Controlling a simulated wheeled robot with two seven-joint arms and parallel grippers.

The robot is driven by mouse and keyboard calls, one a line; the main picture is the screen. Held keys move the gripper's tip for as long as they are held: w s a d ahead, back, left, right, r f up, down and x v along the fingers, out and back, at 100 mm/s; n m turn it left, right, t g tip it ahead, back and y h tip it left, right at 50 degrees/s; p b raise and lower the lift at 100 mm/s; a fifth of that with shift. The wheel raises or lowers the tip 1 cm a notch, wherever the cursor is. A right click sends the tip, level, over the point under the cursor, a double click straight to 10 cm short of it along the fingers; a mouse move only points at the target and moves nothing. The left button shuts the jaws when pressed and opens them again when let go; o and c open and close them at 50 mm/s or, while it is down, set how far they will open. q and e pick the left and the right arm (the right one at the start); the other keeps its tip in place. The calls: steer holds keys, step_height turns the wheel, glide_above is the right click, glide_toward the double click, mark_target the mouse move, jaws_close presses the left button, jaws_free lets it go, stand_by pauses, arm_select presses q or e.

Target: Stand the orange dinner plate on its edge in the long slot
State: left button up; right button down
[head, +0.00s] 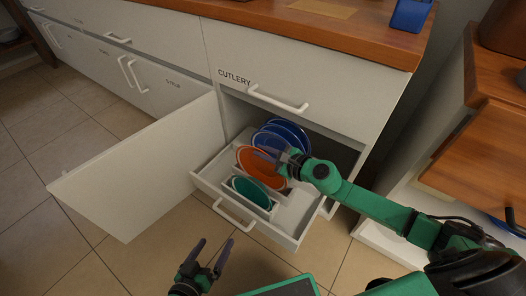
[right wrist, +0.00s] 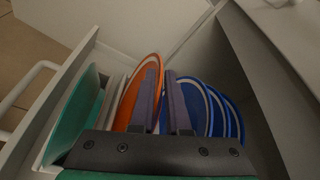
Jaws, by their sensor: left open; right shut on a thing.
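The orange dinner plate (head: 258,168) stands on its edge, leaning a little, in the pulled-out drawer rack, between the blue plates and the green plate. My right gripper (head: 281,157) is at its upper right edge and shut on it. In the right wrist view the orange plate (right wrist: 129,100) shows beside and behind the left finger of my gripper (right wrist: 163,80); the fingers hide part of its rim. Whether its lower edge rests fully in the slot cannot be seen. My left gripper (head: 209,258) is open and empty, in front of the drawer above the floor.
Several blue plates (head: 293,133) stand behind the orange one. A green plate (head: 250,192) stands in front. The drawer (head: 285,238) is pulled out under the cutlery drawer (head: 235,50). An open cabinet door (head: 140,170) stands at left.

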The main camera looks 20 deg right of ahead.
steer(key=shift+f+b, duration=0.55)
stand_by(0.4)
steer(key=shift+c, duration=1.2)
jaws_free()
